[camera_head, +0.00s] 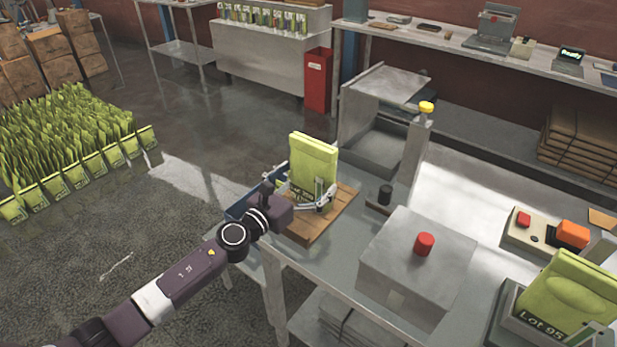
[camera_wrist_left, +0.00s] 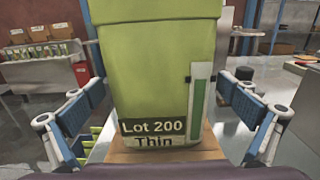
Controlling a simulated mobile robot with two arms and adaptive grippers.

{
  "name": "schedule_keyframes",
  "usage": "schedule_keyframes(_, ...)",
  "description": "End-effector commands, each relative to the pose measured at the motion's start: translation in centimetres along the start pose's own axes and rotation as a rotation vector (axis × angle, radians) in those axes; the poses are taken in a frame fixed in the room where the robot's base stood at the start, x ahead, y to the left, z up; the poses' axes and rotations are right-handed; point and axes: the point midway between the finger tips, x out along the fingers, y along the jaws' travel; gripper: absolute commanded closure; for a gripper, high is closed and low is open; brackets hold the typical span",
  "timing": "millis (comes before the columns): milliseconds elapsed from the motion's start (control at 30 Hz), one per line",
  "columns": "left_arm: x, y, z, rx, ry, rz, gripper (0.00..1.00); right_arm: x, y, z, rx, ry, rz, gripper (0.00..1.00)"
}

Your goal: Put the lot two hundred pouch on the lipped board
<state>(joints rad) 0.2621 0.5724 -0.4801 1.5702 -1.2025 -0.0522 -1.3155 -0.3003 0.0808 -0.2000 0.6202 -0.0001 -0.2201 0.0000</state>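The green lot two hundred pouch (camera_head: 314,158) stands upright on the wooden board (camera_head: 302,232) at the near left corner of the steel table. Its label "Lot 200 Thin" and a green strip face the left wrist view (camera_wrist_left: 155,85). My left gripper (camera_head: 305,188) is open, with one finger on each side of the pouch. In the left wrist view a gap shows between each finger and the pouch (camera_wrist_left: 160,120). The pouch's base appears to rest on the board, which shows beneath it. My right gripper is not in view.
A blue bin (camera_head: 240,205) sits left of the board. A grey box with a red button (camera_head: 424,244) stands to its right. A "Lot 95" pouch (camera_head: 565,288) stands at the lower right. A black knob (camera_head: 385,193) is near the board's right side.

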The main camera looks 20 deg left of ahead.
Motion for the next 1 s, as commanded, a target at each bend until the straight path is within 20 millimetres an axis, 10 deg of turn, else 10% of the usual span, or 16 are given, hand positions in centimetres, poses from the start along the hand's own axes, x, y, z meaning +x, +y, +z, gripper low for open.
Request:
schedule_keyframes(267, -0.2, 0.0, 0.5, 0.001, 0.001, 0.0, 0.0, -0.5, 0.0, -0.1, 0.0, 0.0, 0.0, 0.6)
schedule_keyframes(1000, -11.7, 0.0, 0.2, 0.0, 0.001, 0.001, 0.0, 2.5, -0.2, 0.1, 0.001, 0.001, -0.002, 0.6)
